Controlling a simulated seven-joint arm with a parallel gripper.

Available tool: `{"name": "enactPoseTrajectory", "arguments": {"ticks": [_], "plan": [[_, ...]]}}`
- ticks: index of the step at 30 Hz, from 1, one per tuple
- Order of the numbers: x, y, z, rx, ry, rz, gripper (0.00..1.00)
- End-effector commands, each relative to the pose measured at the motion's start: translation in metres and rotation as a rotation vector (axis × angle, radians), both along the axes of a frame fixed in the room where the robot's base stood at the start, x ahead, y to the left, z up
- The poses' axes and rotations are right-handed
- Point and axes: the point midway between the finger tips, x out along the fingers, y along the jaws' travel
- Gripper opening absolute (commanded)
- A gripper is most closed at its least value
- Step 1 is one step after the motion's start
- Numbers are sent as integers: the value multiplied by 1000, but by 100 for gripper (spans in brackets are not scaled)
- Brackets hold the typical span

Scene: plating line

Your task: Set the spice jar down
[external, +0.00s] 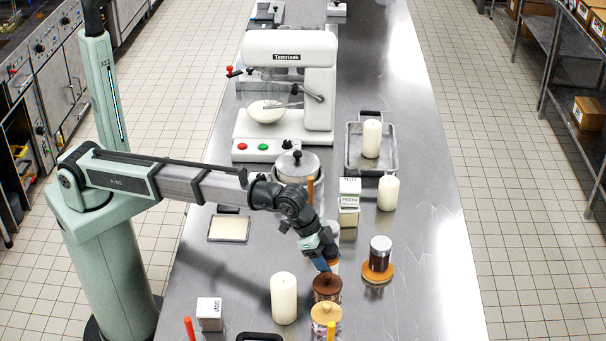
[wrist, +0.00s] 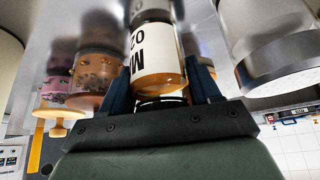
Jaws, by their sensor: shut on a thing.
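The spice jar (wrist: 153,70), with amber contents, a white label with black print and a dark lid, is between the two fingers of my gripper (wrist: 162,92) in the wrist view. My gripper is shut on it at the lid end. In the external view my gripper (external: 326,264) is low over the counter (external: 425,190), just behind a jar with a dark wooden lid (external: 327,284). There the held jar is mostly hidden by my gripper. I cannot tell whether its base touches the counter.
A jar with a pale wooden lid (external: 326,312) stands in front, and a candle-like white cylinder (external: 284,299) at left. A dark jar with a silver lid (external: 380,258) stands on an orange coaster at right. The counter's right side is clear.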

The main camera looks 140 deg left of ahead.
Motion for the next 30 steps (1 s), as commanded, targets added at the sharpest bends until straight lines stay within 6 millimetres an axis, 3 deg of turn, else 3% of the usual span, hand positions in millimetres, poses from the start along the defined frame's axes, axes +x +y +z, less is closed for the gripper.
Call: {"name": "enactPoseTrajectory", "arguments": {"ticks": [4, 14, 20, 30], "plan": [[0, 0, 0, 0, 0, 0, 73], [-1, 0, 4, 0, -1, 0, 73], [-12, -6, 25, 1, -2, 0, 73], [-38, -19, 77, 1, -3, 0, 73]]}}
